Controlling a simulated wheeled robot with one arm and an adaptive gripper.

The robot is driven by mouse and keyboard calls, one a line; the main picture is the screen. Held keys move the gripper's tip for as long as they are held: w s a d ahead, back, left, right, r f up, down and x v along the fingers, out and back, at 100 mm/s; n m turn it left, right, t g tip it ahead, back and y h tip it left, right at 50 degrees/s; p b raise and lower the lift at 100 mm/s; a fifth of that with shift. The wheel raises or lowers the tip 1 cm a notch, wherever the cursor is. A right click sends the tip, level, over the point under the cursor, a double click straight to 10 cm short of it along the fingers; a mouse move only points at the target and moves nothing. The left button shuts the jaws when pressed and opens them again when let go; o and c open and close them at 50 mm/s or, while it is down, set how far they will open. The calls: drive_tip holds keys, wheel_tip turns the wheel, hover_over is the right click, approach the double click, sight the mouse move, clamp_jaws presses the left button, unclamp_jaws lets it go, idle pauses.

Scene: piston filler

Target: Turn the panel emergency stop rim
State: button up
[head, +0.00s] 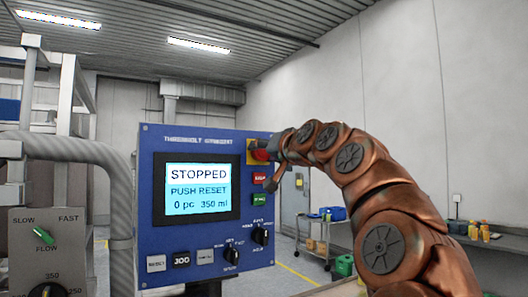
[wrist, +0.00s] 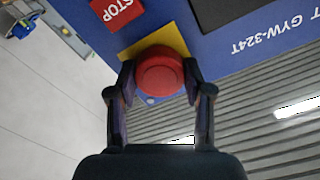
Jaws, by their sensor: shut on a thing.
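The emergency stop is a red round knob on a yellow plate at the top right corner of the blue control panel (head: 210,262). In the wrist view the red emergency stop rim (wrist: 160,72) sits between my two fingers, with the yellow plate (wrist: 171,34) behind it. My gripper (wrist: 160,84) is shut on the rim, one finger on each side. In the head view my gripper (head: 268,158) reaches the knob from the right and hides part of it. The panel's screen (head: 198,189) reads STOPPED, PUSH RESET, 0 pc 350 ml.
A red STOP button (head: 260,177) and a green button (head: 258,199) lie just below the emergency stop. Black selector knobs (head: 261,236) are lower on the panel. A speed dial box (head: 48,250) stands at left. A cart (head: 321,238) stands behind at right.

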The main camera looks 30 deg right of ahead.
idle(0.3)
drive_tip(key=o, duration=1.2)
drive_tip(key=s, duration=0.8)
drive_tip(key=s+a, duration=0.1)
drive_tip(key=s, duration=0.3)
